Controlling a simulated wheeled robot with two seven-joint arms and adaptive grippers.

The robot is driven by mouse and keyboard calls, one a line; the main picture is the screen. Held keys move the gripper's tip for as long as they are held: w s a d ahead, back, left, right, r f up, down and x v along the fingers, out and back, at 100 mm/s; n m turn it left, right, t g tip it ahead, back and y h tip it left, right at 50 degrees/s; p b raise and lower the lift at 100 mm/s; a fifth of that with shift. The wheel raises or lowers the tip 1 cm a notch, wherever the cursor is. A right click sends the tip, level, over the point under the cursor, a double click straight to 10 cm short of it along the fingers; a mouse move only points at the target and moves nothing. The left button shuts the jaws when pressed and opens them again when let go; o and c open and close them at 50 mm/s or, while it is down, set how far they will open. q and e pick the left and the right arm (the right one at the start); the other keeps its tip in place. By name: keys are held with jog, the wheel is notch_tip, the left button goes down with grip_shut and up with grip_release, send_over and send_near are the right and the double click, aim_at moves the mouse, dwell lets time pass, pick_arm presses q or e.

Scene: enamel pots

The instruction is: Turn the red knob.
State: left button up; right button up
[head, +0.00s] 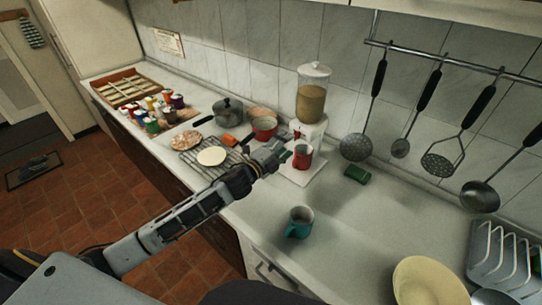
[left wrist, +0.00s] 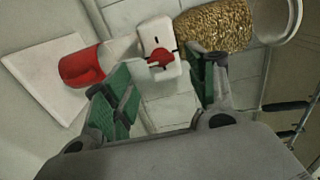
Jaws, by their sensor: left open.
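The red knob (left wrist: 160,57) sits on the front of the white base (left wrist: 155,35) of a grain dispenser. In the head view the knob (head: 297,135) is small, on the base under the clear dispenser jar (head: 312,95) against the tiled wall. My left gripper (head: 281,151) is in front of the dispenser. In the left wrist view its two green-padded fingers (left wrist: 166,68) are apart, with the knob showing between them. Nothing is held. A red mug (head: 302,156) stands under the dispenser, and in the left wrist view the mug (left wrist: 82,67) is beside the left finger. My right gripper is not in view.
A white tray (head: 303,176) lies under the mug. A teal mug (head: 299,222) stands nearer the counter's front, and a green sponge (head: 357,174) lies to the right. A red pan (head: 264,127) and grey pot (head: 228,110) stand to the left. Utensils hang at the right.

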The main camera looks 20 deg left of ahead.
pick_arm(q)
jog(key=v, duration=0.7)
dwell(0.5)
dwell(0.7)
